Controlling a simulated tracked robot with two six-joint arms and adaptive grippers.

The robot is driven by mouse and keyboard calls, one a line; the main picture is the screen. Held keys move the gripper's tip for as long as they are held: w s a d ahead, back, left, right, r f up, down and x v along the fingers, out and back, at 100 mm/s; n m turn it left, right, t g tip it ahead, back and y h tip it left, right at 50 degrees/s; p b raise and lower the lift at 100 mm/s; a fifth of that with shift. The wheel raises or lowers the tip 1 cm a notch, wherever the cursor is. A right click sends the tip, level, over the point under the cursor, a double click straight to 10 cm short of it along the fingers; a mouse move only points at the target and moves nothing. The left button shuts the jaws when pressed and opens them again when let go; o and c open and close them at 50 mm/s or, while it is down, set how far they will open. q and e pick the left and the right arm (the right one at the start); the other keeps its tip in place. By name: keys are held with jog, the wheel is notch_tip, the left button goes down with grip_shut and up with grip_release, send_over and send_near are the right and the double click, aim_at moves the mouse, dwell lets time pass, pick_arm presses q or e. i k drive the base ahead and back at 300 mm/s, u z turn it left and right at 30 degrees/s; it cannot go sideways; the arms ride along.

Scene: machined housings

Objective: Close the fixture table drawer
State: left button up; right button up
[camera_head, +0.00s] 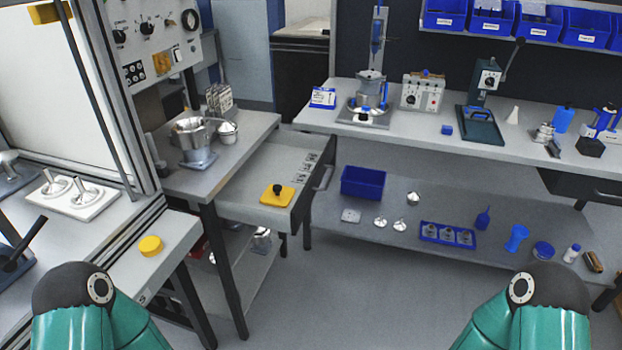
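The fixture table (240,126) stands at centre left, with a metal housing on a blue-grey base on its top. Its drawer (247,172) is pulled out to the right, with a dark front panel and a handle (325,177) on that front. Inside the drawer lie a yellow plate with a black knob (277,194) and several small light cards or tags (309,164). Only green and black links of my two arms show at the bottom left and bottom right. Neither gripper is in view, and both arms are well apart from the drawer.
A long workbench (440,128) with a press and blue bins above runs along the back right. Its lower shelf (350,233) holds a blue crate (363,183) and small parts, close to the drawer front. A machine cabinet stands at left. The grey floor (380,300) in front is clear.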

aim_at(278, 158)
jog(key=z, duration=0.2)
jog(key=i, duration=0.65)
jog(key=u, duration=1.3)
jog(key=k, duration=0.9)
jog(key=z, duration=0.45)
jog(key=i, duration=1)
jog(key=z, duration=0.1)
